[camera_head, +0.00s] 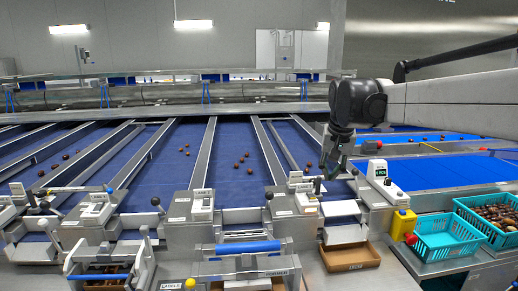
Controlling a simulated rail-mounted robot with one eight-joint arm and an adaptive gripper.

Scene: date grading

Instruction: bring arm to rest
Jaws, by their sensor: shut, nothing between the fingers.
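My gripper (331,172) hangs at the end of my arm, right of the picture's middle, pointing down. It is shut and holds nothing. It is in front of the divider at the right edge of the blue sorting lanes, above the lane-end hardware. My arm reaches in from the right edge of the picture. Whether the fingertips touch anything below cannot be told.
Blue lanes (225,150) carry scattered brown dates. Label boxes and levers stand at the lane ends. A cardboard box (350,256) lies below the gripper.

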